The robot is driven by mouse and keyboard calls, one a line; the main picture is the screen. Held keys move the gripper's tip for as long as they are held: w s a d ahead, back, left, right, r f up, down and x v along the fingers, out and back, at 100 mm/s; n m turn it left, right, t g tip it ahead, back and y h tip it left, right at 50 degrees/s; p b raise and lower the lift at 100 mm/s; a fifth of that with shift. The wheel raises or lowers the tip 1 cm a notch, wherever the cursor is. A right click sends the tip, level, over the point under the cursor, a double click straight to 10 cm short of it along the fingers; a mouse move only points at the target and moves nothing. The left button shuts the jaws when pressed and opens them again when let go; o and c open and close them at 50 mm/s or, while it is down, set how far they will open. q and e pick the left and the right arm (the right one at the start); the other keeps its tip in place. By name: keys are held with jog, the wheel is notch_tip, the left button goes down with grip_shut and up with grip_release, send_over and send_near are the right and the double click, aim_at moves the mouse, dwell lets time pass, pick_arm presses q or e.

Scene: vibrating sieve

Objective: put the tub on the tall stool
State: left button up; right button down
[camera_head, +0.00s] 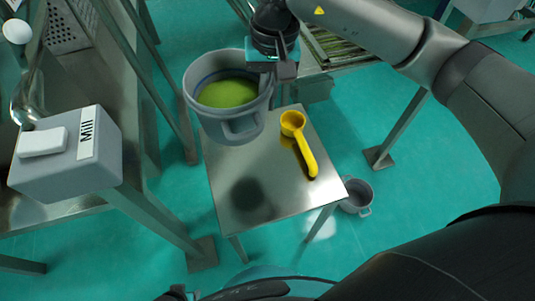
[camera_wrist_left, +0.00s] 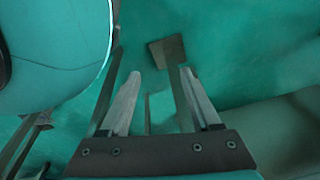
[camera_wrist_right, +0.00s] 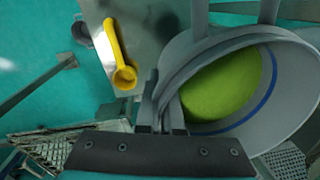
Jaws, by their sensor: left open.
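The tub (camera_head: 243,126) is a grey pail with a side handle and green contents. It is in the air above the back left of the tall stool (camera_head: 285,205), which has a square metal top. A dark round shadow lies on that top. My right gripper (camera_head: 277,72) is shut on the tub's rim; the rim also shows between its fingers (camera_wrist_right: 165,105) in the right wrist view, beside the tub's wall (camera_wrist_right: 225,60). My left gripper (camera_wrist_left: 165,75) is open and empty, pointing at the teal floor.
A yellow scoop (camera_head: 305,150) lies on the stool's right half; the front left is bare. A grey box marked "Mill" (camera_head: 65,155) stands on a bench at the left. A small grey pail (camera_head: 357,195) stands on the floor right of the stool.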

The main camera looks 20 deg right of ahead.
jog(key=shift+a, duration=0.2)
jog(key=shift+f, duration=0.1)
jog(key=shift+a+f+b, duration=0.1)
jog(key=shift+f+b, duration=2.3)
jog(key=shift+f, duration=6.25)
notch_tip(320, 180, down, 2)
jog(key=shift+b, duration=0.4)
pick_arm(q)
jog(key=w+d+r, duration=0.4)
jog(key=w+r, duration=0.2)
jog(key=r, duration=0.2)
jog(key=shift+d+r, duration=0.25)
pick_arm(e)
jog(key=shift+f, duration=0.25)
pick_arm(q)
jog(key=shift+w, duration=0.15)
